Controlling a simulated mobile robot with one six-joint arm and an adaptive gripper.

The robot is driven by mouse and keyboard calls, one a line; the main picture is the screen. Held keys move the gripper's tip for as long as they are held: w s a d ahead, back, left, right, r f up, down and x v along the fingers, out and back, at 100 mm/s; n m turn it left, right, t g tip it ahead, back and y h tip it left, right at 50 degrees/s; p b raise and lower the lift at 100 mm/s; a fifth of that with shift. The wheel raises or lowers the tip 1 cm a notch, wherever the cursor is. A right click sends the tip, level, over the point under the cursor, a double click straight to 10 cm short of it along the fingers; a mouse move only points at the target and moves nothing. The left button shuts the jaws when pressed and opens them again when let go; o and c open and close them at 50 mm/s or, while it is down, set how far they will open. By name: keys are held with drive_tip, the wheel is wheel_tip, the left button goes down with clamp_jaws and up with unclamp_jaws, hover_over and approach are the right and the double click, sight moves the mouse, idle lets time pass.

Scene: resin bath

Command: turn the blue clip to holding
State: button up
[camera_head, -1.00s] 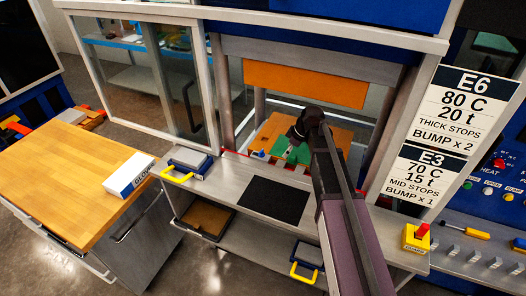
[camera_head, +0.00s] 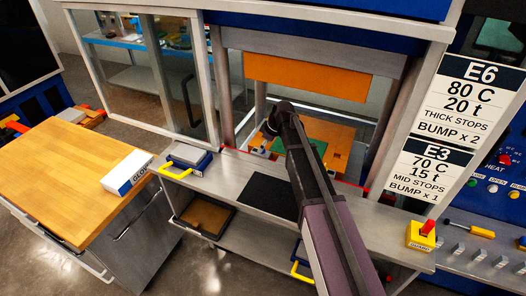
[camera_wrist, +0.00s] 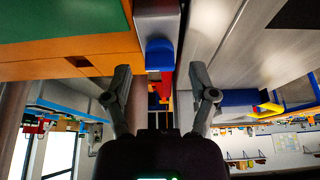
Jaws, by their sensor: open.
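The blue clip (camera_wrist: 158,52) shows in the wrist view at the end of a grey block, with a red piece (camera_wrist: 160,86) beside it. My gripper (camera_wrist: 160,74) is open, with one finger on each side of the clip and red piece. Clear gaps show on both sides and nothing is held. In the head view my gripper (camera_head: 272,122) is a dark shape over the left part of the orange press plate (camera_head: 336,132). My own arm hides much of this area, and I cannot make out the clip clearly there.
A green sheet (camera_head: 314,146) lies on the press plate. An orange upper block (camera_head: 305,76) hangs above. Press posts stand at both sides.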

drive_tip(key=shift+b+x, duration=0.5)
drive_tip(key=shift+x, duration=0.3)
clamp_jaws()
